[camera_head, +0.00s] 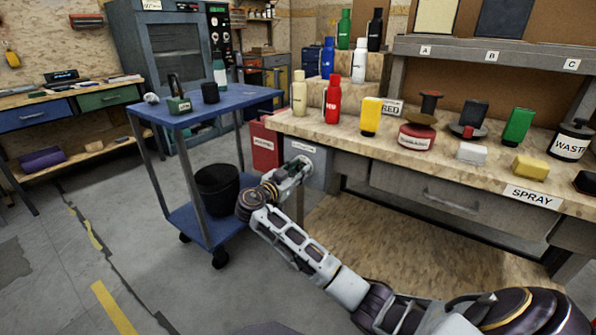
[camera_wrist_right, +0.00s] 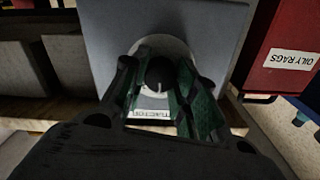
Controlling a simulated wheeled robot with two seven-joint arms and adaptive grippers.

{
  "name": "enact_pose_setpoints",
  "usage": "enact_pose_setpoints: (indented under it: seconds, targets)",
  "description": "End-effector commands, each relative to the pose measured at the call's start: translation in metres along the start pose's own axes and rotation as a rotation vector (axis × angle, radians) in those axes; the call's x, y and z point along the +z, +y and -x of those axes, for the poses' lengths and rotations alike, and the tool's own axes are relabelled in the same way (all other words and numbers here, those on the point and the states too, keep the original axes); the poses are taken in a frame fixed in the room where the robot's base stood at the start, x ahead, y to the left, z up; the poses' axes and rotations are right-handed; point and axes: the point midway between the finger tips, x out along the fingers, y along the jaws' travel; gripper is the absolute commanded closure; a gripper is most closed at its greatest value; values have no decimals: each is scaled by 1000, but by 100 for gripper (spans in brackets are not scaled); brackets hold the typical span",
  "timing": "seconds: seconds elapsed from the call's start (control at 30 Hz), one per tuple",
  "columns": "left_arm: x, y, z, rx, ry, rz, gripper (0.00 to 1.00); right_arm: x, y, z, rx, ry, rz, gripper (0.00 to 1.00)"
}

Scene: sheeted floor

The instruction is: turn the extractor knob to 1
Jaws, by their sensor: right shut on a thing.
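The extractor knob (camera_wrist_right: 160,71) is a dark round knob with a pale pointer line, on a light round dial (camera_wrist_right: 152,47) on a grey panel (camera_wrist_right: 105,30). A partly hidden white label (camera_wrist_right: 148,115) shows beside the dial. My right gripper (camera_wrist_right: 160,80) is shut on the knob, one green-black finger on each side. In the head view my right gripper (camera_head: 299,168) reaches the grey box (camera_head: 318,163) under the bench's left end and hides the knob. The dial's numbers are not readable. My left gripper is not in view.
A red oily-rags bin (camera_head: 265,146) stands just left of the grey box. A blue cart (camera_head: 205,103) with a black bucket (camera_head: 217,186) is further left. The bench (camera_head: 345,145) above carries several bottles, containers and blocks. Open floor lies at lower left.

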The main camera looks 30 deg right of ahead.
Motion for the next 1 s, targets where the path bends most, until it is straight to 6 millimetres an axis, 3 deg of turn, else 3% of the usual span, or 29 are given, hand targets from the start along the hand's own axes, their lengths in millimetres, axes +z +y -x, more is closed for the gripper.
enact_pose_setpoints:
  seconds: [0.37,1.0]
  targets:
    - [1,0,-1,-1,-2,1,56,1,0,1,1,-3,-151,96]
    - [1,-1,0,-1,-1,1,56,1,1,1,1,-1,-592,96]
